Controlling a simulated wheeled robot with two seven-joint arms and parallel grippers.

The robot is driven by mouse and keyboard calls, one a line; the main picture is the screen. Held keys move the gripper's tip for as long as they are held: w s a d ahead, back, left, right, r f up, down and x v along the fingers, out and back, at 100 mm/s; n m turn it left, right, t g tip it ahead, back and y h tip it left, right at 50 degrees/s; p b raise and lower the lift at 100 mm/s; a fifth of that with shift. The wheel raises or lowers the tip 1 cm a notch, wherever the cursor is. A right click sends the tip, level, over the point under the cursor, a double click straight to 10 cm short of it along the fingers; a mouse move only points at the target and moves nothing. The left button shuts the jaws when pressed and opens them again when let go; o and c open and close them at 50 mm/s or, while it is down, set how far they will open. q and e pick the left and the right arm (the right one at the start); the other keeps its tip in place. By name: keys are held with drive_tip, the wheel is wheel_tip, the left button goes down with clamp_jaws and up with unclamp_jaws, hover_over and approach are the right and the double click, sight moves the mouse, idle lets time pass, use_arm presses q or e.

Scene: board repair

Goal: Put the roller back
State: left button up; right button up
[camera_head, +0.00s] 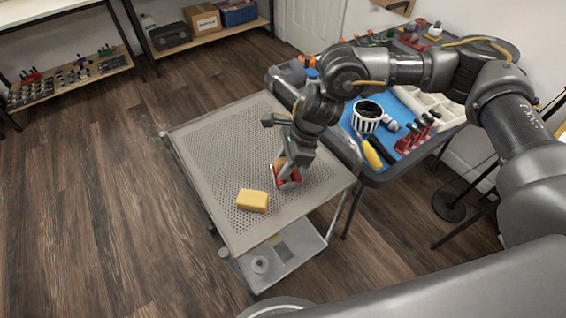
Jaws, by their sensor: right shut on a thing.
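My right gripper (287,178) reaches down over the perforated top of a grey cart (200,150). It is shut on a small red thing (284,174), mostly hidden by the fingers. I cannot tell for sure that this is the roller. It is low over the cart top, and I cannot tell whether it touches it. A yellow block (253,201) lies on the cart top to the left of and nearer than the gripper. My left gripper is not in view.
Behind and right of the cart stands a table with a blue mat (391,107), a striped cup (367,117), a yellow-handled tool (372,154) and a red rack (411,139). The cart top's left part is clear. Shelves line the far wall.

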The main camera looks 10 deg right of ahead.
drive_tip(key=shift+f+b, duration=0.45)
drive_tip(key=shift+s+f, duration=0.15)
drive_tip(key=shift+f, duration=0.1)
clamp_jaws()
drive_tip(key=o, duration=1)
unclamp_jaws()
drive_tip(key=shift+d+f, duration=0.1)
drive_tip(key=shift+c, duration=0.2)
drive_tip(key=shift+r, duration=0.5)
drive_tip(key=v, duration=1)
drive_tip(key=shift+b, duration=0.45)
drive_tip(key=shift+d, duration=0.15)
